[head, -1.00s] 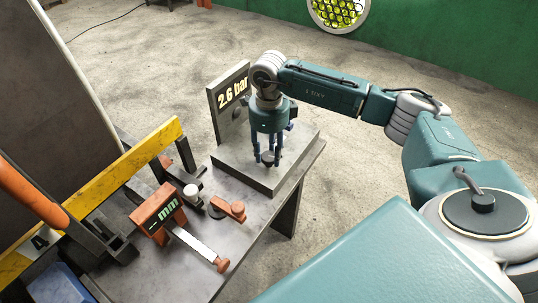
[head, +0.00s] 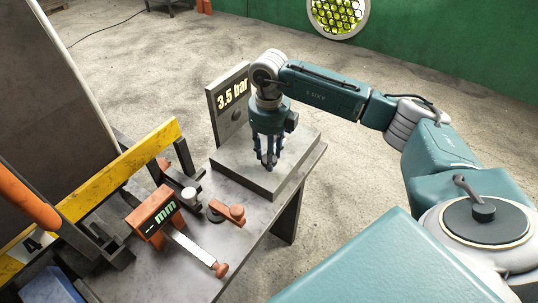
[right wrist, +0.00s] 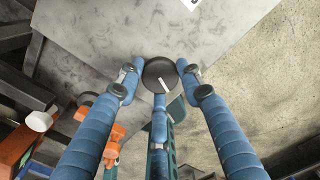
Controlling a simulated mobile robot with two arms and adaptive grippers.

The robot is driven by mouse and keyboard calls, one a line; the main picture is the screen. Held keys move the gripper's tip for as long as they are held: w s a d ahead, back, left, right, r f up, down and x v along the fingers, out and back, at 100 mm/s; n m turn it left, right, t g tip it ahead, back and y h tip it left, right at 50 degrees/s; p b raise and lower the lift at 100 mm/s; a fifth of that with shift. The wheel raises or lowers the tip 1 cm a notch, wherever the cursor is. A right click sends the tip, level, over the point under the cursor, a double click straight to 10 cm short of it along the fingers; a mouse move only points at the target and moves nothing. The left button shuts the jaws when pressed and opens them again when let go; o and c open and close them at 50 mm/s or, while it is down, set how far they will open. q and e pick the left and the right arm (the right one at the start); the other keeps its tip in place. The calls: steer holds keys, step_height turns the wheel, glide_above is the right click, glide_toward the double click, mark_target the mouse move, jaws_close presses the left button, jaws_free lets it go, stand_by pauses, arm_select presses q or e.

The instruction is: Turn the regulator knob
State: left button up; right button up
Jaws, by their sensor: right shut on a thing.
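The dark round regulator knob (right wrist: 157,72) with a white pointer mark shows in the right wrist view, between the fingertips of my right gripper (right wrist: 160,88). In the head view my right gripper (head: 269,163) points straight down over the grey regulator block (head: 240,171), its fingers closed around the knob, which they mostly hide. The upright panel (head: 216,119) at the back of the block has a display (head: 232,94) that reads 3.5 bar. My left gripper is not in view.
On the table (head: 196,273) left of the block are an orange gauge with an mm display (head: 158,214), a small orange part (head: 231,213) and a white-topped cylinder (head: 190,194). A yellow bar (head: 95,195) stands further left.

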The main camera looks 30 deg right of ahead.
steer(key=shift+w+d+r, duration=0.1)
steer(key=shift+w, duration=0.05)
stand_by(0.3)
steer(key=o, duration=1.1)
steer(key=shift+o, duration=0.2)
step_height(320, 180, up, 12)
steer(key=shift+s, duration=0.2)
